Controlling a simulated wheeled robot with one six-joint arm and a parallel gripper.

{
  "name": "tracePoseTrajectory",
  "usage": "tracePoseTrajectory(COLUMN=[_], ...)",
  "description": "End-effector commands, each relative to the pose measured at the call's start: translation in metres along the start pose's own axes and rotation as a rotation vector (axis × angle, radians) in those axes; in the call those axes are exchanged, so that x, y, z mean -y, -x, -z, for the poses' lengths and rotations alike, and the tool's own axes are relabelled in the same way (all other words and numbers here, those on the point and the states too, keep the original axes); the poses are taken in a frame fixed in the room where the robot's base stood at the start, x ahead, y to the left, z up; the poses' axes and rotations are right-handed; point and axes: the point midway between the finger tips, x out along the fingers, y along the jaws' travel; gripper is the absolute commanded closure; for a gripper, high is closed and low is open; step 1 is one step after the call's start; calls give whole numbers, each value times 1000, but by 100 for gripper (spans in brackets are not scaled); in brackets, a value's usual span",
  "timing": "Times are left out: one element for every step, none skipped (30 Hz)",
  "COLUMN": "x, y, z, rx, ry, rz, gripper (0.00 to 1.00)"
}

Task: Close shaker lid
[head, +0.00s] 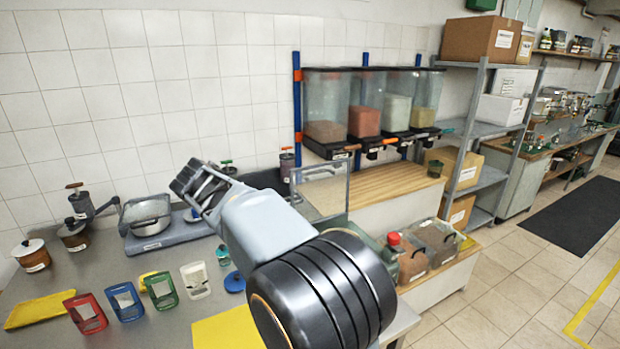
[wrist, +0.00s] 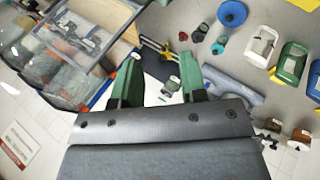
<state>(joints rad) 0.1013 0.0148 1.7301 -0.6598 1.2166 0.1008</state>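I cannot tell for certain which object is the shaker. Upright coloured holders with pale fronts stand in a row on the grey counter in the head view: red (head: 86,313), blue (head: 125,301), green (head: 161,290) and white (head: 195,280). A blue round lid-like disc (head: 235,282) lies right of them; it also shows at the top of the wrist view (wrist: 232,13). My gripper (head: 200,187) is raised above the back of the counter. In the wrist view its green fingers (wrist: 160,74) are apart, with nothing held between them. No lid is seen in its grasp.
A scale with a metal pan (head: 146,216), grinders (head: 80,203) and a lidded pot (head: 31,255) stand along the wall. Yellow trays (head: 40,311) lie in front. Clear dispensers (head: 366,104) hang at the back. A red-capped jar (head: 394,240) and bins stand right of my arm.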

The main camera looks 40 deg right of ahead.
Motion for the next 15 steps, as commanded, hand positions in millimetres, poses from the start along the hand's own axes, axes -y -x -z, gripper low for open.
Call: tracePoseTrajectory(x=[-15, -26, -40, -49, -57, -68, -75, -81, -88, -93, -96, -101, -103, -106, -108], y=[-20, -28, -39, -47, -55, -65, -73, -79, -88, -94, -100, -106, -111, -115, -120], z=[23, 35, 49, 60, 69, 80, 88, 94, 102, 107, 111, 116, 119, 122, 124], rx=[42, 64, 91, 111, 130, 154, 171, 187, 207, 221, 234, 249, 259, 269, 280], ry=[1, 0, -6, -9, -13, -22, -29, -36, -45, -53, -61, -72, -79, -87, -96], rz=[-90, -145, -220, -275, -329, -399, -449, -499, -561, -604, -647, -699, -735, -769, -809], gripper=[61, 61, 61, 61, 61, 61, 61, 61, 61, 61, 61, 61, 61, 61, 61])
